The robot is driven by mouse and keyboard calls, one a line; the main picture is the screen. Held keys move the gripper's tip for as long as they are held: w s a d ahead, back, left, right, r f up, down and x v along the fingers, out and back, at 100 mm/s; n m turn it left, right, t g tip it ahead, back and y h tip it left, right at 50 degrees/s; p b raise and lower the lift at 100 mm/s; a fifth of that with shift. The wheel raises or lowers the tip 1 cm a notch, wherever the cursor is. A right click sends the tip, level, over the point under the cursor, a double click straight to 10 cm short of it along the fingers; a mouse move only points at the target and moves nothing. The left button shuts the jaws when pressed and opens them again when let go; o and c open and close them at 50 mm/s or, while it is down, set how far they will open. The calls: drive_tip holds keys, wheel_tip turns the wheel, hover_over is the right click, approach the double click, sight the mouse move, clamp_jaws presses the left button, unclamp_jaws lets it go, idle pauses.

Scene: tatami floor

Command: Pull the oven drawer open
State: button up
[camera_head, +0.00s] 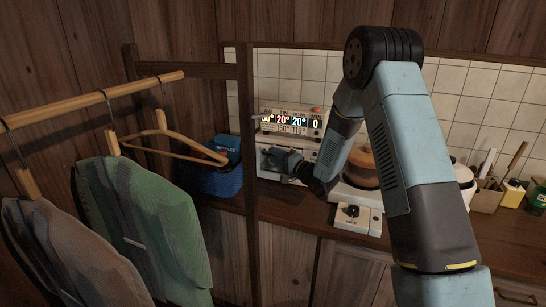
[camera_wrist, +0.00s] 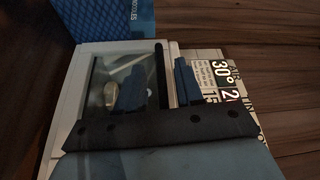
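The white oven (camera_head: 312,127) stands on the counter against the tiled wall, with lit temperature readouts on its upper panel. Its drawer front lies below this panel, partly hidden by my gripper (camera_head: 272,157), and appears closed. In the wrist view the drawer front (camera_wrist: 98,85) has a glass pane and a dark bar handle (camera_wrist: 161,68). My gripper (camera_wrist: 158,88) is at the handle, with one blue finger on each side of the bar. The fingers are apart, with gaps visible between them and the bar. Whether either finger touches it is unclear.
A blue basket (camera_head: 215,178) stands close at the oven's left. Clothes hang from a wooden rail (camera_head: 90,100) at left. Bare counter (camera_head: 285,207) lies before the oven.

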drive_tip(key=shift+w+a, duration=0.35)
drive_tip(key=shift+a, duration=0.1)
drive_tip(key=shift+c, duration=0.4)
clamp_jaws()
